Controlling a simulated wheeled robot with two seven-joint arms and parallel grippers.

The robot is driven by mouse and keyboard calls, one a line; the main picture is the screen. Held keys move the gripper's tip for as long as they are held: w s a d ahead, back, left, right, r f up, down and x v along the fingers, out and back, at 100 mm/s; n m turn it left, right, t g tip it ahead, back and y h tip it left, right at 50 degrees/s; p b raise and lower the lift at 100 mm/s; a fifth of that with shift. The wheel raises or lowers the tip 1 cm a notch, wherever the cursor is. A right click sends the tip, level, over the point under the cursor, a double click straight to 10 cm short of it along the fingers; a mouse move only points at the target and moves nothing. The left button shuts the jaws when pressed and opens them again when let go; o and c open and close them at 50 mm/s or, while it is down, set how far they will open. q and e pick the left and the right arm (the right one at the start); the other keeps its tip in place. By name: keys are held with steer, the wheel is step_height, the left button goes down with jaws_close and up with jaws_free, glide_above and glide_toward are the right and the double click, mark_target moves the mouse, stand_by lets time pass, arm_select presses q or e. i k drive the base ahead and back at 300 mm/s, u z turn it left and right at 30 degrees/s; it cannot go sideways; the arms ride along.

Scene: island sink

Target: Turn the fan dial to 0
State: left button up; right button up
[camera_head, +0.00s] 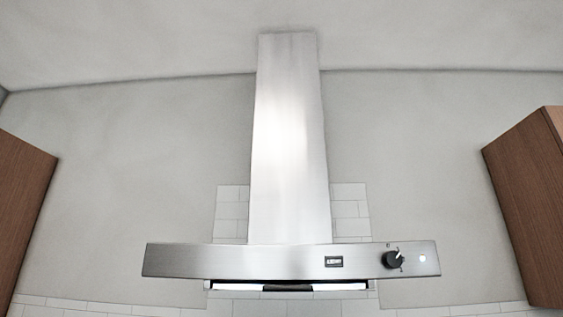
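A stainless steel range hood (215,262) hangs on the wall in the head view. The fan dial (391,260) is a black round knob on the right part of its front panel. Its light pointer mark seems to aim up and to the right. Small marks surround the dial, too small to read. A small white light (422,258) glows to the right of the dial. Neither of my grippers shows in this view, and nothing touches the dial.
A dark label or display (333,261) sits left of the dial. The tall metal chimney (290,140) rises above the hood. Wooden cabinets hang at the far left (22,205) and far right (530,205). The space in front of the panel looks clear.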

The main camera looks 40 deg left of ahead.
mark_target(392, 259)
steer(key=u, duration=2.45)
steer(key=k, duration=0.85)
steer(key=z, duration=1.85)
